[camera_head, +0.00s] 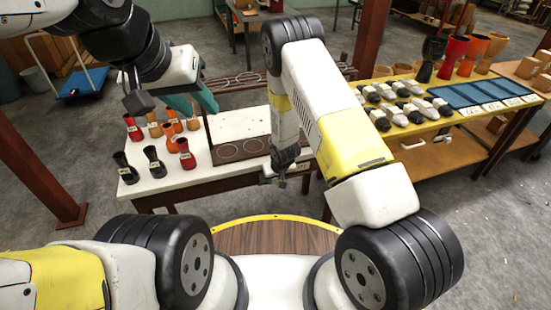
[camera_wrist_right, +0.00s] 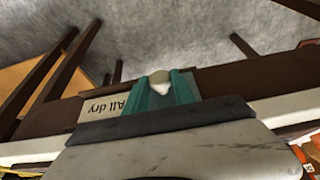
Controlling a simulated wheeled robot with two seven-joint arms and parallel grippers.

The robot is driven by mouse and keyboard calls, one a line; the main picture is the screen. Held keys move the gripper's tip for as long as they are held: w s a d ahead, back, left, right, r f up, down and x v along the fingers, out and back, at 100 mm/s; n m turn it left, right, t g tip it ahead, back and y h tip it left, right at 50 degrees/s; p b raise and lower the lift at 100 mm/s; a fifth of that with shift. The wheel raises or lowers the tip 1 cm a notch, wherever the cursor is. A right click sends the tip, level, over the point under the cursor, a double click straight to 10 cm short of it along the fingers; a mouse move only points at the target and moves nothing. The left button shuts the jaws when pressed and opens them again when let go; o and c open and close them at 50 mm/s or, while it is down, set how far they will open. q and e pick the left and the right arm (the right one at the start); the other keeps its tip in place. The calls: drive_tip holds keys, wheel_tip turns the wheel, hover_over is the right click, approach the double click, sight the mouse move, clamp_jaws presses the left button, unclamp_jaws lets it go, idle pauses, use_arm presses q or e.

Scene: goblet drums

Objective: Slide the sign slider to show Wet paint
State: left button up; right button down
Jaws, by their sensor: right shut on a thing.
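The sign (camera_wrist_right: 97,108) is a pale plate on the front of the white table, and it reads "All dry", upside down in the right wrist view. A cream slider knob (camera_wrist_right: 160,80) sits at its right end in that view. My right gripper (camera_wrist_right: 161,88) has its teal fingers shut on the knob, hiding part of the sign. In the head view my right gripper (camera_head: 282,177) is at the table's front edge, where the sign is barely visible. My left gripper (camera_head: 205,98), with teal fingers, is above the table, away from the sign; its opening is unclear.
The white table (camera_head: 150,187) carries several small black, red and orange goblet drums (camera_head: 185,153) and a brown panel with round holes (camera_head: 240,150). A yellow-topped bench (camera_head: 400,133) with blue trays (camera_head: 468,98) stands at right. A red post (camera_head: 40,170) stands at left.

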drive_tip(key=w+d, duration=0.1)
drive_tip(key=d, duration=0.2)
drive_tip(key=w+d, duration=0.1)
drive_tip(key=d, duration=0.3)
drive_tip(key=w+d, duration=0.1)
drive_tip(key=d, duration=0.3)
drive_tip(key=shift+w, duration=0.25)
drive_tip(key=c, duration=1.1)
unclamp_jaws()
drive_tip(key=v, duration=0.7)
drive_tip(key=shift+s+r, duration=0.15)
drive_tip(key=shift+r, duration=0.2)
drive_tip(key=shift+d+r, duration=0.1)
